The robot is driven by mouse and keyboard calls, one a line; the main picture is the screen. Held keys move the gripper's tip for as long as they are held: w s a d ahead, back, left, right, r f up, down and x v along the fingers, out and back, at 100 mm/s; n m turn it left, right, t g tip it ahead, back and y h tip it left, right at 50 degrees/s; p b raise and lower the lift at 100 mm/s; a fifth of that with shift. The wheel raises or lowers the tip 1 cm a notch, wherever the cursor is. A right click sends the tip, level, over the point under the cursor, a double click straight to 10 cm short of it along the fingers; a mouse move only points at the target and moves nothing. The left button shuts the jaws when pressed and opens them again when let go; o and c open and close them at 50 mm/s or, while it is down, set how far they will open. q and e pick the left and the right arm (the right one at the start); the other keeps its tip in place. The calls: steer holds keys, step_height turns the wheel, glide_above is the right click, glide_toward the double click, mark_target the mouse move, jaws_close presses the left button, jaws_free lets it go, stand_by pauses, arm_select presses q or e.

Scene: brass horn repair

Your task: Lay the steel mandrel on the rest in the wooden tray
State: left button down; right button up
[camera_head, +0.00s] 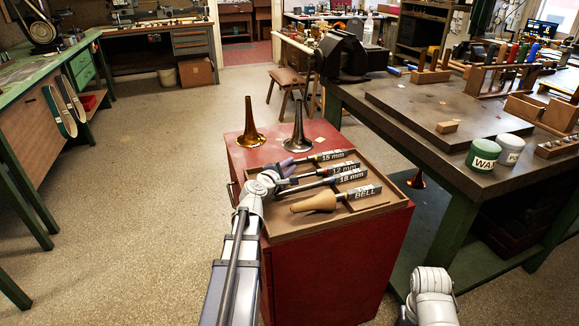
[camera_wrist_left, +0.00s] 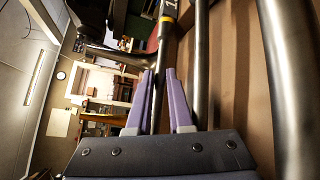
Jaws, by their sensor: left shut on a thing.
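The wooden tray (camera_head: 391,202) sits on a red cabinet and holds dark steel mandrels with label blocks. The 15 mm mandrel (camera_head: 325,156) lies farthest back, with a yellow band by its label. The 12 mm mandrel (camera_head: 306,179) and 18 mm mandrel (camera_head: 312,185) are in front of it. My left gripper (camera_head: 288,166) is at the tray's back left, its purple fingers shut on the 15 mm mandrel near its plain end. In the left wrist view, the fingers (camera_wrist_left: 159,74) flank that yellow-banded rod (camera_wrist_left: 166,38). Whether it touches its rest is hidden. My right gripper is out of view.
A wooden bell form (camera_head: 318,202) with a BELL label lies at the tray's front. A brass bell (camera_head: 250,125) and a dark steel bell (camera_head: 298,128) stand behind the tray. A dark workbench (camera_head: 375,108) with jars and a vise stands to the right.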

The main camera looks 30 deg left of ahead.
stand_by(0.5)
arm_select(q)
steer(key=c, duration=0.7)
jaws_free()
steer(key=shift+c, duration=0.2)
steer(key=s, duration=0.2)
steer(key=s+r+p, duration=0.1)
steer(key=s, duration=0.4)
steer(key=shift+s+d+r, duration=0.25)
steer(key=shift+s+d, duration=0.1)
steer(key=shift+s, duration=0.05)
